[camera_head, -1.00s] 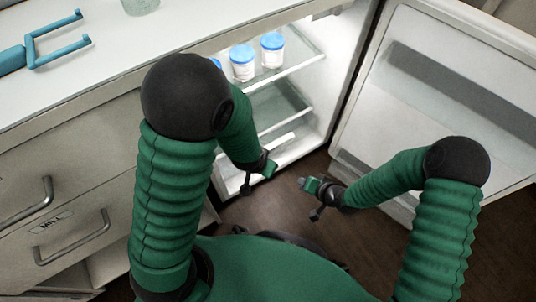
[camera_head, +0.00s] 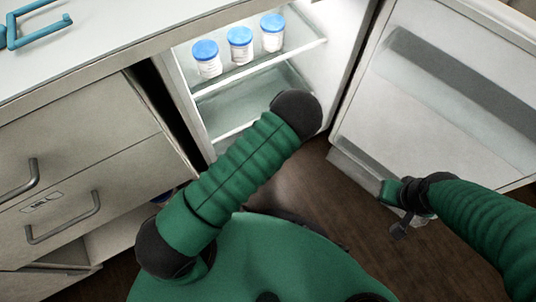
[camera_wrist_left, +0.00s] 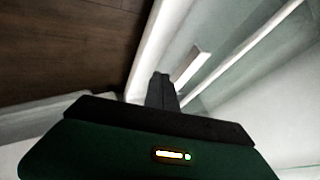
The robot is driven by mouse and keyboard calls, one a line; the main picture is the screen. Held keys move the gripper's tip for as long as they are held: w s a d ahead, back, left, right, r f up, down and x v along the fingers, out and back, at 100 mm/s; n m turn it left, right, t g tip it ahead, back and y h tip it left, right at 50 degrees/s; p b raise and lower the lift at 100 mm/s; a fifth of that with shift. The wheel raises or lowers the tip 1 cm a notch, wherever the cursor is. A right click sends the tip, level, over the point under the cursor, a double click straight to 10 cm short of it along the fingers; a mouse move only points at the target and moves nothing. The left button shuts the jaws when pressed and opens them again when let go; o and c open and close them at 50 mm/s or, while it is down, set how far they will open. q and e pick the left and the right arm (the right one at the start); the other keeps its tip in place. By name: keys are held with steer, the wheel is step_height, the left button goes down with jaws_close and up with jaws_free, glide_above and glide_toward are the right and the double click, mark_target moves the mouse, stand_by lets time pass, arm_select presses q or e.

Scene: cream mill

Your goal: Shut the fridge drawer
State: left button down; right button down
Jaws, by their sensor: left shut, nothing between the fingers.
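The fridge (camera_head: 345,60) stands open, with its door (camera_head: 440,95) swung out to the right. Inside it, a pale slot or handle-like strip (camera_wrist_left: 192,66) on a white front shows in the left wrist view, perhaps the drawer's; I cannot tell how far the drawer is out. My left gripper (camera_wrist_left: 160,85) is shut and empty, pointing at the fridge's low white front edge; whether it touches is unclear. In the head view my own left arm hides it. My right gripper (camera_head: 388,190) is by the door's lower edge; its jaw state is unclear.
Three blue-lidded jars (camera_head: 240,45) stand on the upper shelf (camera_head: 262,68). A drawer cabinet (camera_head: 90,170) with bar handles stands at left under the white counter (camera_head: 110,40). A blue forked tool (camera_head: 40,28) lies on top. Dark floor (camera_head: 330,200) lies between fridge and door.

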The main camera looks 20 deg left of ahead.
arm_select(q)
steer(key=w+a+f+b, duration=0.2)
steer(key=w+a+b, duration=0.1)
steer(key=w, duration=0.1)
steer(key=shift+w+a+f+b, duration=0.2)
steer(key=shift+a+f+b, duration=0.05)
steer(key=shift+a+b, duration=0.1)
steer(key=w+a, duration=0.1)
steer(key=a, duration=0.1)
steer(key=w+a, duration=0.2)
steer(key=shift+p, duration=0.4)
steer(key=shift+r, duration=0.1)
steer(key=shift+w+a, duration=0.1)
